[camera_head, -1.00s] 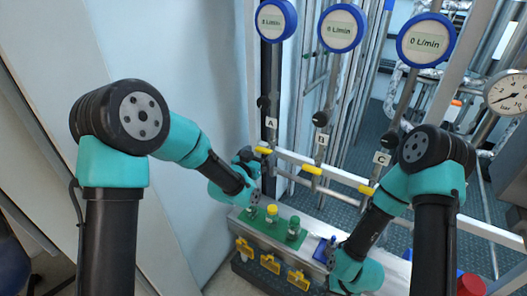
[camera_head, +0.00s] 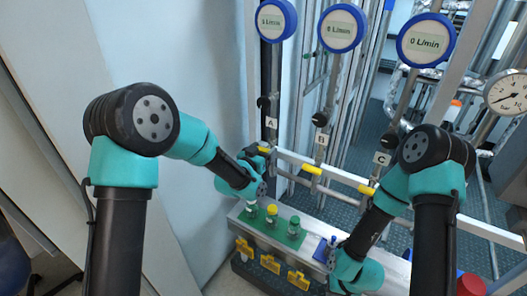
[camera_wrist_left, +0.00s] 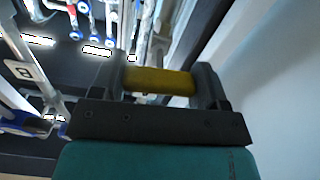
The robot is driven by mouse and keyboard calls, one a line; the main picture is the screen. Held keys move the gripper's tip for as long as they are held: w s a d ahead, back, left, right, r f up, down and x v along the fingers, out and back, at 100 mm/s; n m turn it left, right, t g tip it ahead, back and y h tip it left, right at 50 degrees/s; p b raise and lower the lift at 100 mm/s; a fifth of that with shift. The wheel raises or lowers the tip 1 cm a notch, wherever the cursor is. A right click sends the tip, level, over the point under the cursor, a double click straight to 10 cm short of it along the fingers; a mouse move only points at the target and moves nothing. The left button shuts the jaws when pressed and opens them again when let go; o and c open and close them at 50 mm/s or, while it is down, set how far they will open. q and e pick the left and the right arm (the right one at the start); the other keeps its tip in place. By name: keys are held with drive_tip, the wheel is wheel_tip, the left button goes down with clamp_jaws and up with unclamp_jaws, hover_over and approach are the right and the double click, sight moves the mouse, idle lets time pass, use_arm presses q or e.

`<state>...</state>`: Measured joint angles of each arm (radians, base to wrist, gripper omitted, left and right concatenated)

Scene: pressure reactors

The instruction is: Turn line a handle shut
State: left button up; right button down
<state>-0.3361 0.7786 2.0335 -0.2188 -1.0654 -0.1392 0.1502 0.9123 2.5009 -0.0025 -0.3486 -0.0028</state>
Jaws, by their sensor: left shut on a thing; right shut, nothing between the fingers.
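The line A handle is a short yellow lever (camera_head: 264,150) under the label A (camera_head: 271,122) in the head view. In the left wrist view the yellow handle (camera_wrist_left: 158,82) lies crosswise between the two dark fingers of my left gripper (camera_wrist_left: 160,88). The left gripper (camera_head: 259,160) is shut on it, and its fingers are small and partly hidden in the head view. My right gripper (camera_head: 334,254) is low at the right by the bench, shut and empty; its fingers are hard to make out.
Lines B and C have yellow handles (camera_head: 312,170) and (camera_head: 367,190) along a pale rail. Round blue-rimmed displays (camera_head: 342,29) stand above; B and C read 0 L/min. Below is a bench with a green panel (camera_head: 262,222), several knobs and yellow tags (camera_head: 270,263). A pressure gauge (camera_head: 507,93) is at right.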

use_arm(q)
drive_tip(key=shift+c, duration=0.7)
drive_tip(key=shift+m, duration=0.6)
drive_tip(key=o, duration=0.9)
drive_tip(key=shift+o, duration=0.2)
drive_tip(key=v, duration=1.7)
drive_tip(key=shift+s, duration=0.2)
drive_tip(key=shift+w, duration=0.15)
